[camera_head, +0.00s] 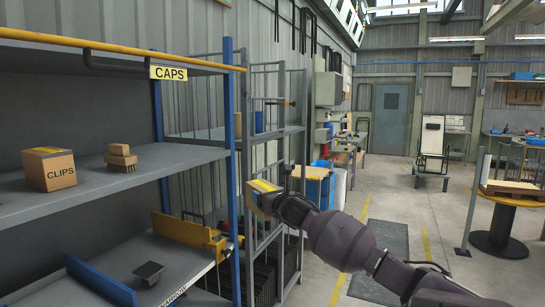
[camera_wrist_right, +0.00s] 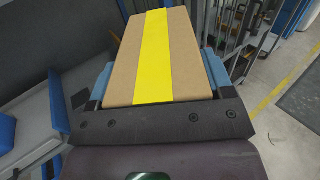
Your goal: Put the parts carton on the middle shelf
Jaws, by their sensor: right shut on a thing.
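The parts carton (camera_head: 261,188) is a brown box with a yellow tape strip. My right gripper (camera_head: 275,200) is shut on it and holds it in the air, to the right of the shelf rack's front blue post. In the right wrist view the carton (camera_wrist_right: 185,60) sits between the blue fingers of the gripper (camera_wrist_right: 158,85). The middle shelf (camera_head: 180,157) is a grey board at the left in the head view. A carton marked CLIPS (camera_head: 48,170) and a brown wooden brush (camera_head: 121,160) stand on it. My left gripper is out of view.
The rack's blue post (camera_head: 230,130) stands between the shelf and the held carton. A yellow rail with a CAPS sign (camera_head: 169,73) runs above. The lower shelf holds a dark object (camera_head: 148,272) and yellow and blue dividers. The middle shelf's right part is bare.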

